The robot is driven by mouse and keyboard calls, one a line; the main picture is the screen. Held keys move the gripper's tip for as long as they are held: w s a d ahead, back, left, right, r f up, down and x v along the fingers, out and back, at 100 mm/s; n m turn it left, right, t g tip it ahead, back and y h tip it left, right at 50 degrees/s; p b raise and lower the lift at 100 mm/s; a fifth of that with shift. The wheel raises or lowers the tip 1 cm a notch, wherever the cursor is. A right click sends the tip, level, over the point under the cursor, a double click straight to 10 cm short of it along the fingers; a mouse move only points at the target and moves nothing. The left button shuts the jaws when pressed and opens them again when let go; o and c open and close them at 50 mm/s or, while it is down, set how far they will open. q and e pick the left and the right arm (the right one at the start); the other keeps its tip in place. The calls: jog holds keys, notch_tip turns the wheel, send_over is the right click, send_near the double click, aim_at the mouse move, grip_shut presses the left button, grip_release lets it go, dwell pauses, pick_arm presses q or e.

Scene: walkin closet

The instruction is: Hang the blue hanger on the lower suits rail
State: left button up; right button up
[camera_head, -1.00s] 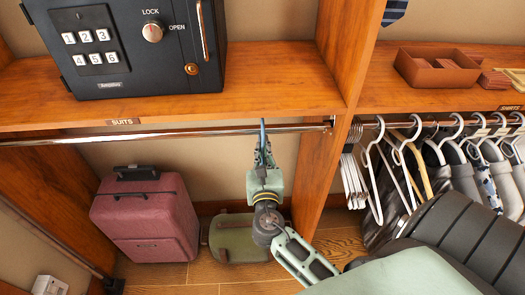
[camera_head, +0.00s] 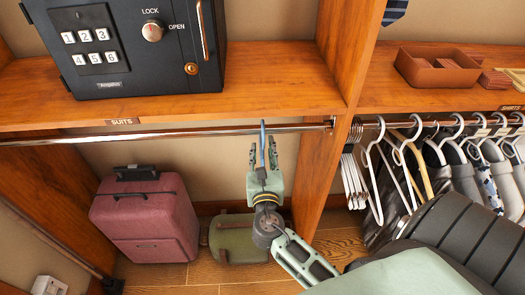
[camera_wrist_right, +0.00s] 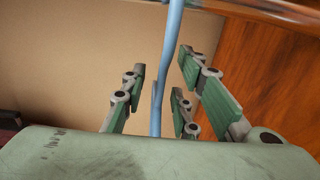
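The blue hanger (camera_head: 263,140) is at the lower suits rail (camera_head: 200,132), under the label SUITS. Its top reaches the rail's height and it looks hooked over it, seen edge-on. My right gripper (camera_head: 262,152) is below the rail, its fingers open on either side of the hanger. In the right wrist view the blue hanger (camera_wrist_right: 172,60) runs upright between the spread fingers of the gripper (camera_wrist_right: 160,95), with gaps visible on both sides. The hanger's lower part is hidden by my gripper. My left gripper is not in view.
A black safe (camera_head: 125,50) stands on the shelf above. A wooden divider (camera_head: 318,175) is close to the right of my gripper. A red suitcase (camera_head: 146,218) and a green case (camera_head: 236,238) stand below. Shirts and hangers (camera_head: 372,170) fill the right rail.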

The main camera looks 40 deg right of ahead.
jog(key=v, duration=1.2)
jog(key=shift+d, duration=0.1)
